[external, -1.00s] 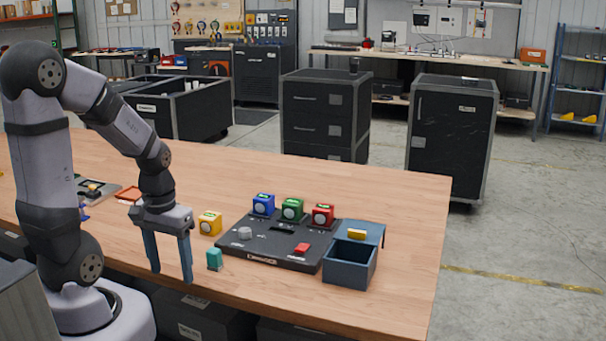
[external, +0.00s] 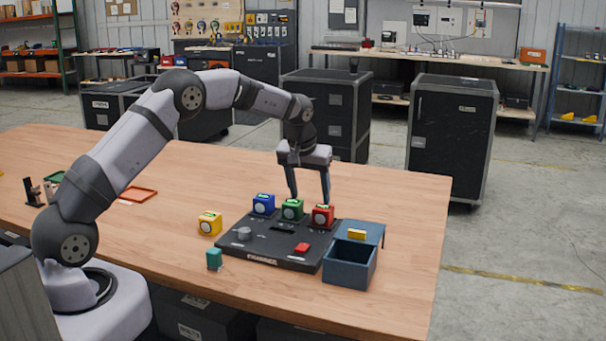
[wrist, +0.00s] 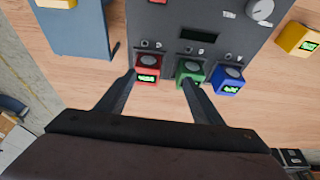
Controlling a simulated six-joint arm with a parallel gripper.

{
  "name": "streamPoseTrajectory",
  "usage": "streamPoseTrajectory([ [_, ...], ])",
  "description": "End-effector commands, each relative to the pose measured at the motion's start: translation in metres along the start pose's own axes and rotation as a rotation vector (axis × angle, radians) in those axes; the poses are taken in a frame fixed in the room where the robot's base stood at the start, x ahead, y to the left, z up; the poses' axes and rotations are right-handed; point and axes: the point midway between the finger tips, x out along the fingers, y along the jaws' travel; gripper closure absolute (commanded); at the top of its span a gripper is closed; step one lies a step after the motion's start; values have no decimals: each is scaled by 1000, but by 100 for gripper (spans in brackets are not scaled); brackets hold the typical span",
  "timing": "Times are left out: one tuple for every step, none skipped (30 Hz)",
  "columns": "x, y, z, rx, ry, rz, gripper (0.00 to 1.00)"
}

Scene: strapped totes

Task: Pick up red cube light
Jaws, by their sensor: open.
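The red cube light (external: 323,216) sits at the back right of the dark panel (external: 262,246), beside the green cube light (external: 292,209) and the blue cube light (external: 263,204). My gripper (external: 309,199) is open and empty, pointing down above and just behind the red and green cubes. In the wrist view the red cube (wrist: 148,69) lies near the left fingertip, and the green cube (wrist: 190,73) lies near the right fingertip. I cannot tell whether either finger touches a cube.
A blue-grey open box (external: 349,270) with a yellow block (external: 356,234) at its back stands right of the panel. A yellow cube (external: 209,223) and a teal block (external: 214,259) stand left of it. The panel carries a red button (external: 302,248) and a grey knob (external: 244,233). Bare wood lies behind.

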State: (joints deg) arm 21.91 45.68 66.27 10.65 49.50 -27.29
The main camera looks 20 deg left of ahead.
Motion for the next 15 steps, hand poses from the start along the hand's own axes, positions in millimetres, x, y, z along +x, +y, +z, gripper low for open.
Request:
streamPoseTrajectory([
  [2, 9, -5, 0, 10, 3, 39],
  [3, 12, -8, -1, 15, 5, 39],
  [4, 16, -10, -2, 21, 6, 39],
  [4, 19, -12, -3, 24, 7, 39],
  [4, 21, -13, -4, 28, 8, 39],
  [5, 22, -14, -5, 30, 9, 39],
  [5, 23, -15, -5, 32, 9, 39],
  [5, 24, -15, -6, 33, 9, 39],
  [5, 24, -15, -6, 33, 10, 39],
  [6, 24, -15, -6, 33, 10, 39],
  [6, 24, -15, -6, 33, 9, 39],
  [7, 24, -15, -6, 32, 9, 39],
  [9, 24, -15, -6, 32, 9, 39],
  [10, 24, -16, -6, 31, 9, 39],
  [13, 24, -16, -6, 31, 8, 39],
])
